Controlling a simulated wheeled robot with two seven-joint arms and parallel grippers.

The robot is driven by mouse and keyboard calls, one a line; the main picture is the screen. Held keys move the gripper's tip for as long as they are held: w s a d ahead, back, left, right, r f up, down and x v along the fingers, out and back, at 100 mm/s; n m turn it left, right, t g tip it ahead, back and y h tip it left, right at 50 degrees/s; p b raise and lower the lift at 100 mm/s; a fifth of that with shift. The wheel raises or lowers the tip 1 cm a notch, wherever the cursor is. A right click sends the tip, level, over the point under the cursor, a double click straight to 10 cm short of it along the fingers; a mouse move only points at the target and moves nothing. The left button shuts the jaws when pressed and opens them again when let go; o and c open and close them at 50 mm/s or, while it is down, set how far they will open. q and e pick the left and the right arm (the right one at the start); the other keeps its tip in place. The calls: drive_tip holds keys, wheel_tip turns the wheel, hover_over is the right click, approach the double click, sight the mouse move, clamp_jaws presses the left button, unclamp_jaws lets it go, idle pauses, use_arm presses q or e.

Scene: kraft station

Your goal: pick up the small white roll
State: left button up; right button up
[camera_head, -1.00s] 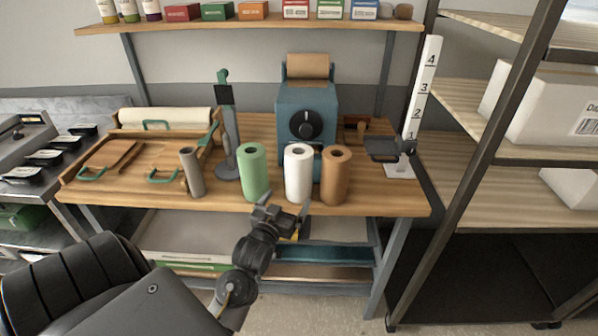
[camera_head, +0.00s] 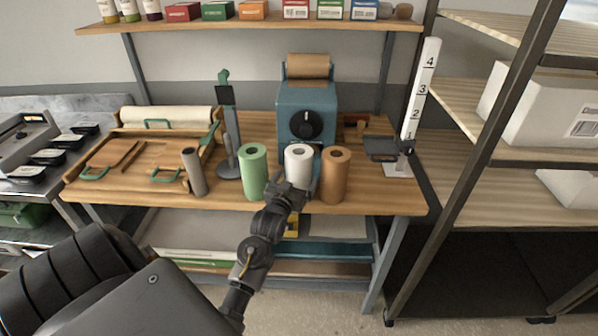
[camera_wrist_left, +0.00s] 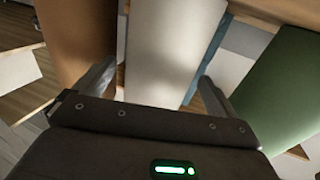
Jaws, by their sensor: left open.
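The small white roll (camera_head: 298,163) stands upright on the wooden bench between a green roll (camera_head: 253,172) and a brown roll (camera_head: 335,174). My left gripper (camera_head: 297,187) is at the front of the white roll and hides its lower part. In the left wrist view the white roll (camera_wrist_left: 172,45) lies between the two open fingers (camera_wrist_left: 158,88), with the brown roll (camera_wrist_left: 82,40) at left and the green roll (camera_wrist_left: 285,90) at right. I cannot tell whether a finger touches it. My right gripper is not in view.
A blue machine (camera_head: 306,112) with a black dial stands behind the rolls. A grey roll (camera_head: 194,172) and a dark stand (camera_head: 229,150) are to the left. A white numbered post (camera_head: 421,95) stands at the right. The neighbouring rolls leave little side room.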

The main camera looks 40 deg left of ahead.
use_arm(q)
drive_tip(key=shift+x, duration=1.45)
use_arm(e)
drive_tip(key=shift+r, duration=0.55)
use_arm(q)
drive_tip(key=shift+c, duration=0.5)
drive_tip(key=c, duration=1.3)
drive_tip(key=shift+r, duration=0.1)
